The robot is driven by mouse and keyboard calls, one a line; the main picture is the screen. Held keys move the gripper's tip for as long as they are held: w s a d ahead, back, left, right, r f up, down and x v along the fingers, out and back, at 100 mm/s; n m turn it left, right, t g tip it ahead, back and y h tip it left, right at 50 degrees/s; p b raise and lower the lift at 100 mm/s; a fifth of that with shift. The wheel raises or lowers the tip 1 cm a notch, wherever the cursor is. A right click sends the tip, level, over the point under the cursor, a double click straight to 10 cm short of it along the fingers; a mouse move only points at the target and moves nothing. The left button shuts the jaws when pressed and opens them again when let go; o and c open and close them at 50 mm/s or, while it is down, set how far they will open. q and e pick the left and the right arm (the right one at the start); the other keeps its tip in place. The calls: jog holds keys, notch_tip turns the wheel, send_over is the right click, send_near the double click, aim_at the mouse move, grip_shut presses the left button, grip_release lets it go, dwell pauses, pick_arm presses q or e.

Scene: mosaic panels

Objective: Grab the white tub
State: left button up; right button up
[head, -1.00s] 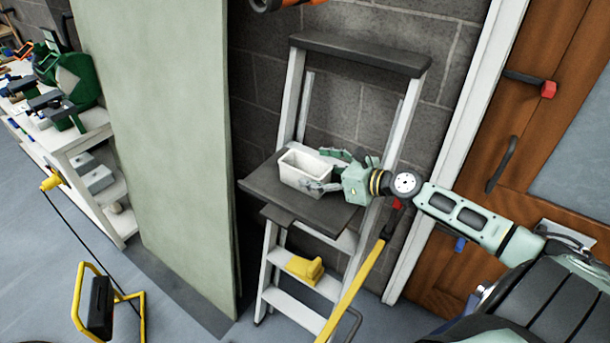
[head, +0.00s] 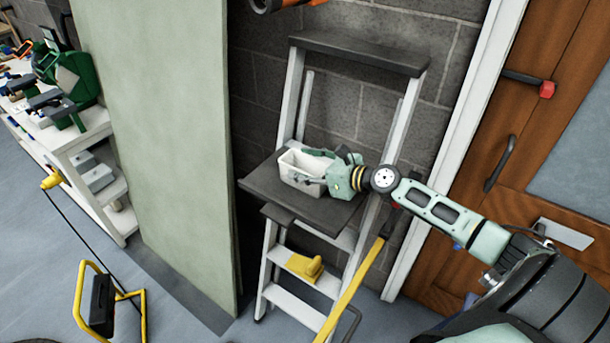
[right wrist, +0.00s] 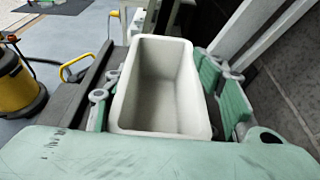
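The white tub (head: 291,171) is an empty, open-topped rectangular box standing upright on the ladder's dark top platform (head: 330,212). My right gripper (head: 318,168) reaches in from the right, with one finger along the tub's far side and one along its near side. In the right wrist view the tub (right wrist: 160,98) lies between the fingers of the right gripper (right wrist: 160,80). The fingers are spread, and a small gap shows between the right-hand finger and the tub's wall. The left-hand finger is close to its wall; contact is unclear. My left gripper is not in view.
The stepladder (head: 295,95) stands against a grey block wall. A yellow object (head: 305,267) lies on a lower step. A pale green panel (head: 160,130) leans at left, and a wooden door (head: 470,235) is at right. A yellow bar (head: 352,288) leans near the ladder.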

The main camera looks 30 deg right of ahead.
jog(key=c, duration=0.6)
